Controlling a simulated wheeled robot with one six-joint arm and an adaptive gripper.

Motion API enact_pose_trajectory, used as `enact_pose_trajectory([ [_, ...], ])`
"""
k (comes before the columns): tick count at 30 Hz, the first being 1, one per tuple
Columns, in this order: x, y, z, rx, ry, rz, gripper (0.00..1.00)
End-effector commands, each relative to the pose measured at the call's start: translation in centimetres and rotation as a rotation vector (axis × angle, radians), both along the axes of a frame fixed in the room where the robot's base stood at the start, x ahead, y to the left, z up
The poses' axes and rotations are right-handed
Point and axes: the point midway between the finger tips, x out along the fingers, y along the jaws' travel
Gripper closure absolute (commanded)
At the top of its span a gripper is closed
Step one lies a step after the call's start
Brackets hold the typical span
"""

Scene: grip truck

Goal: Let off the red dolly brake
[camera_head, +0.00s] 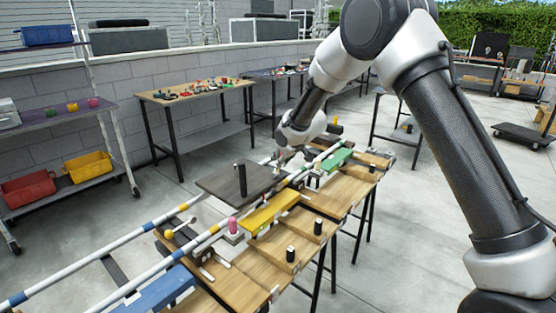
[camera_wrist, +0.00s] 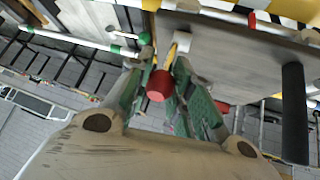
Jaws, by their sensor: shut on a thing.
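My gripper (camera_wrist: 165,66) is shut on the red brake knob (camera_wrist: 159,86), which sits between its two fingers in the wrist view. A thin yellow stem (camera_wrist: 181,43) shows beside the knob, close to a white block (camera_wrist: 199,47). In the head view my gripper (camera_head: 284,157) reaches down at the far edge of the dark dolly deck (camera_head: 222,181), and the red knob is too small or hidden to make out there. A black post (camera_head: 240,184) stands upright on the deck; it also shows at the right of the wrist view (camera_wrist: 294,110).
Banded white rails (camera_head: 145,232) run across a wooden bench. Yellow (camera_head: 268,213), green (camera_head: 337,160) and blue (camera_head: 160,290) blocks, a pink cylinder (camera_head: 233,225) and black pegs (camera_head: 290,253) stand near them. A yellow-knobbed lever (camera_head: 169,234) is at left. A bin shelf (camera_head: 70,125) stands further left.

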Motion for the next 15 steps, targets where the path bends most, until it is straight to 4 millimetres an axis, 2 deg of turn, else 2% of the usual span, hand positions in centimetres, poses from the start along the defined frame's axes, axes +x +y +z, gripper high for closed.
enact_pose_trajectory([
  [15, 1.3, 1.7, 0.2, -0.2, 0.153, 0.0, 1.0],
])
